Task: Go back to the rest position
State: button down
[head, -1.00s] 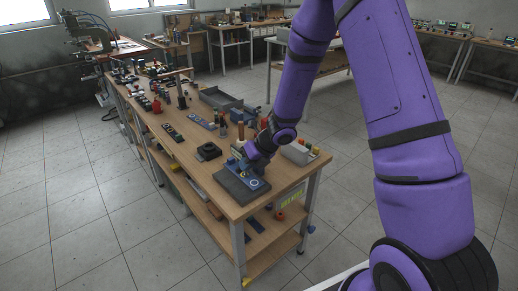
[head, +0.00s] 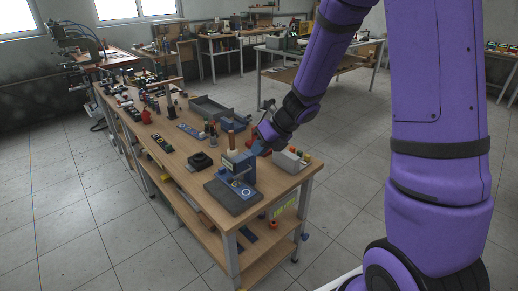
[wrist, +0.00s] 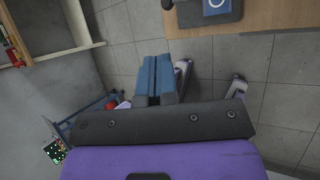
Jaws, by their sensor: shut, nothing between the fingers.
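My gripper (wrist: 156,60) shows in the wrist view with its two blue fingers pressed together and nothing between them. In the head view the end of my purple arm (head: 277,130) hangs above the near end of the workbench (head: 250,196), just behind and right of a small blue press-like device (head: 237,163) on a dark base plate. My fingertips are hard to make out there. In the wrist view the dark plate with a blue part (wrist: 212,10) lies at the top, apart from my fingers.
A grey bin with coloured parts (head: 291,160) stands at the bench's right corner. A black block (head: 200,161), a grey tray (head: 212,110) and several tools lie further along the bench. The tiled floor (head: 90,225) left of the bench is clear.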

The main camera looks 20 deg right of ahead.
dwell(0.4)
jog(key=s+a+r+n+h, duration=0.1)
jog(key=s+a+r+n, duration=0.1)
jog(key=s+r+n, duration=1.2)
jog(key=s+d+r+n+h, duration=0.2)
jog(key=s+r+n, duration=0.2)
jog(key=n, duration=0.5)
jog(key=s+d+r+n+t+h, duration=0.1)
jog(key=s+d+r+n+h, duration=0.2)
jog(key=s+n, duration=0.6)
jog(key=shift+d+r+n, duration=0.25)
jog(key=shift+r+n, duration=0.55)
jog(key=shift+r, duration=0.05)
jog(key=shift+w+a, duration=0.1)
